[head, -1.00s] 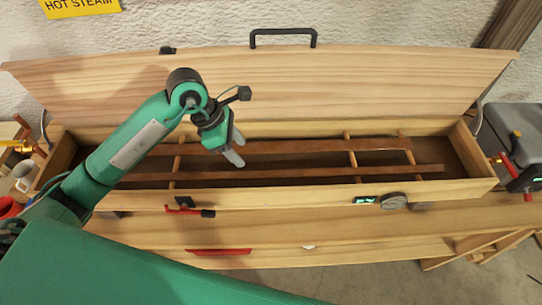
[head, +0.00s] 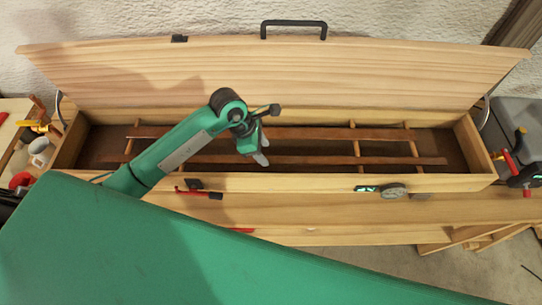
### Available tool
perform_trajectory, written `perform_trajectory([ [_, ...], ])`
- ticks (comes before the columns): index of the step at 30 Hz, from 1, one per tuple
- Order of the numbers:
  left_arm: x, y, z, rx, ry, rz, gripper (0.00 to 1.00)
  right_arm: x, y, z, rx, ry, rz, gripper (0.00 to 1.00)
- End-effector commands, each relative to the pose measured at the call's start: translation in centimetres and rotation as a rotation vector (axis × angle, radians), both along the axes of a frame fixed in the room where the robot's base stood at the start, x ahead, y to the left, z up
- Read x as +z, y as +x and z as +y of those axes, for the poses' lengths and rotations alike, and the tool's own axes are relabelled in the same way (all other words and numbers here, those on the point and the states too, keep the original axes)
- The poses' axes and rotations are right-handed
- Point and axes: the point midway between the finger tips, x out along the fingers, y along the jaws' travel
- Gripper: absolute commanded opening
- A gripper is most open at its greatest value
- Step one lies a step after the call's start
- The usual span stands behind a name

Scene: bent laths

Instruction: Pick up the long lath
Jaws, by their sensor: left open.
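Two brown laths lie across thin wooden cross-bars inside the long open wooden box (head: 330,183). The front one is the long lath (head: 350,160); it reaches further right than the shorter back lath (head: 330,134). My left gripper (head: 262,158) is open and empty over the middle of the box. Its fingertips point down and appear close to the long lath, in front of part of it; I cannot tell whether they touch it. My left arm hides part of the laths left of the middle. My right gripper does not show.
The box's raised lid (head: 300,80) with a black handle (head: 293,24) stands behind. A white mug (head: 41,150) stands at left, a grey machine (head: 518,130) at right.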

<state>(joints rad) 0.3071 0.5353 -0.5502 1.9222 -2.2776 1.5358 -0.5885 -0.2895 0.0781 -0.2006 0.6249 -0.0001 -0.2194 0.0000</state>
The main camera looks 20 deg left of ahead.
Motion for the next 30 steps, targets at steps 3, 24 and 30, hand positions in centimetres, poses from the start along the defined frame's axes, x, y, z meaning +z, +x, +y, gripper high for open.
perform_trajectory([
  [3, -0.7, 0.1, -0.6, 0.001, -0.001, 0.005, 0.51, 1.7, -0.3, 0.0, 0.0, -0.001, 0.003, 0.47],
  [24, -3.0, 0.4, -1.3, 0.0, 0.0, -0.001, 0.02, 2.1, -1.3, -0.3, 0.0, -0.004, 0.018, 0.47],
  [30, -3.0, 0.4, -1.3, 0.0, 0.0, -0.001, 0.0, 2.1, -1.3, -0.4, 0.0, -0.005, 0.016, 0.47],
])
